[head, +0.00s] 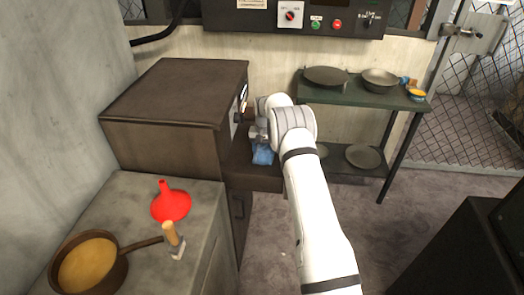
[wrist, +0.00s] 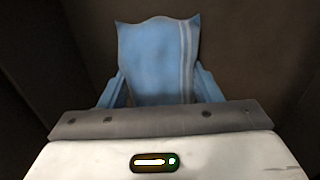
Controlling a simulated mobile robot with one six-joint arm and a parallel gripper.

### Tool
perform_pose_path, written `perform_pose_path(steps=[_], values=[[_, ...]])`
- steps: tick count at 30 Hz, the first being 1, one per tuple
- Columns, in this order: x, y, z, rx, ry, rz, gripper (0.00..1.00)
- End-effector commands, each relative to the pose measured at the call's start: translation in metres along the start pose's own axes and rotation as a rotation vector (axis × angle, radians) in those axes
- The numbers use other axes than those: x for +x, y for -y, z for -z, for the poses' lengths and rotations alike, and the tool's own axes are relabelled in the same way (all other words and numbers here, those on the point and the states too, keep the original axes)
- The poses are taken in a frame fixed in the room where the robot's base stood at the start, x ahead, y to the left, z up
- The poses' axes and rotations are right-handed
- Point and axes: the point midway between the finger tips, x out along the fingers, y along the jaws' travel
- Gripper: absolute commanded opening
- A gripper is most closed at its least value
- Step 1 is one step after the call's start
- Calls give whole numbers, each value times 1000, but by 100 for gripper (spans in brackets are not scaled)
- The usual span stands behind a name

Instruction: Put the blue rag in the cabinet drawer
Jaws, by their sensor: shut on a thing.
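The blue rag (head: 262,155) hangs below my gripper (head: 260,142) in the head view. In the wrist view the rag (wrist: 158,60), light blue with pale stripes along its right side, stands up between the two blue fingers of my gripper (wrist: 158,90). My gripper is shut on it. The brown cabinet (head: 165,100) stands on the left, and its drawer (head: 255,178) is pulled out towards the right. The rag is over or inside the drawer; dark brown surfaces surround it in the wrist view. Whether it touches the drawer floor I cannot tell.
A grey counter (head: 125,210) in front of the cabinet holds a red funnel (head: 171,204), a pot (head: 88,266) and a wooden-handled tool (head: 172,240). A green shelf (head: 350,94) with several pans stands at the back right. The floor (head: 410,215) in the middle is clear.

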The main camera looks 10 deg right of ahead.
Motion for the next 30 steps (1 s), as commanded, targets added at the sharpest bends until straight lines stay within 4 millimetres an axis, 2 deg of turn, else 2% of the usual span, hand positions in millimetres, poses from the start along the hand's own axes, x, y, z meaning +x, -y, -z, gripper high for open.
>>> perform_pose_path(steps=[6,7,15,25,30], values=[[4,0,0,0,0,0,36],[3,0,0,1,0,0,58],[2,-1,0,1,0,0,79],[-5,-1,1,1,-2,1,79],[-33,-1,2,1,-5,2,79]])
